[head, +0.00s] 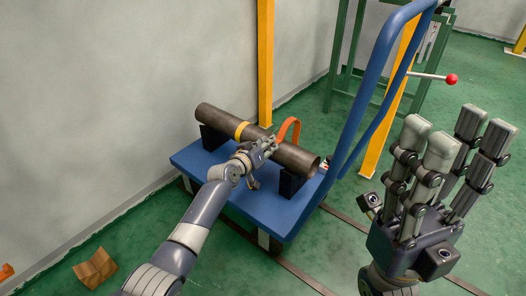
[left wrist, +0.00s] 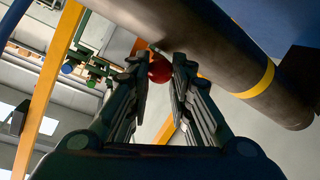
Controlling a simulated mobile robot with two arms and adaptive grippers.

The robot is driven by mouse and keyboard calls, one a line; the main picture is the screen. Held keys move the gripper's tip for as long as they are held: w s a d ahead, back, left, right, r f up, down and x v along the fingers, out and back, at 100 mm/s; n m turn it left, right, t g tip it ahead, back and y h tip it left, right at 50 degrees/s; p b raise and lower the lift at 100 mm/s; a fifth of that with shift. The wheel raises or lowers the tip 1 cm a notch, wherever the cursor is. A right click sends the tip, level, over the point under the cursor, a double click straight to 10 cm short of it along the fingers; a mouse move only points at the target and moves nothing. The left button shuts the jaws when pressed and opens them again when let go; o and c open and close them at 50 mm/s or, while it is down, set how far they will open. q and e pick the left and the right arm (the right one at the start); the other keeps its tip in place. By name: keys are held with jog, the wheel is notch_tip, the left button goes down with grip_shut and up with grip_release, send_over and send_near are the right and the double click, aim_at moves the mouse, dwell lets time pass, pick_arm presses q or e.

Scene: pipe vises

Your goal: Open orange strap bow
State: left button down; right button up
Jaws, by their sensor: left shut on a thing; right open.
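The orange strap bow (head: 289,127) stands up as an arch over the dark pipe (head: 215,118), near its right end. In the left wrist view, only a small orange bit shows behind the fingers. My left gripper (head: 267,143) is at the pipe, just left of the bow. In the left wrist view, a round red knob (left wrist: 160,69) sits between its fingertips, and the gripper is shut on it. The fingers hide the knob in the head view. My right gripper (head: 452,150) is open and empty, raised at the right with fingers pointing up.
The pipe lies on black supports on a blue cart (head: 215,168) with a tall blue handle (head: 352,115). A yellow band (head: 241,130) wraps the pipe. A lever with a red ball (head: 450,79) sticks out by the yellow post. A cardboard piece (head: 95,268) lies on the floor.

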pick_arm(q)
jog(key=shift+w+d+r, duration=0.6)
jog(key=shift+w+r, duration=0.2)
jog(key=shift+r, duration=0.15)
jog(key=shift+w+d+r, duration=0.6)
jog(key=shift+w+r, duration=0.15)
jog(key=shift+r, duration=0.2)
jog(key=c, duration=1.4)
grip_release()
jog(key=shift+r, duration=0.1)
jog(key=shift+c, duration=0.2)
jog(key=shift+f, duration=0.25)
jog(key=shift+s, duration=0.1)
jog(key=shift+s+a, duration=0.2)
jog(key=shift+s, duration=0.25)
jog(key=v, duration=1.1)
jog(key=shift+r, duration=0.15)
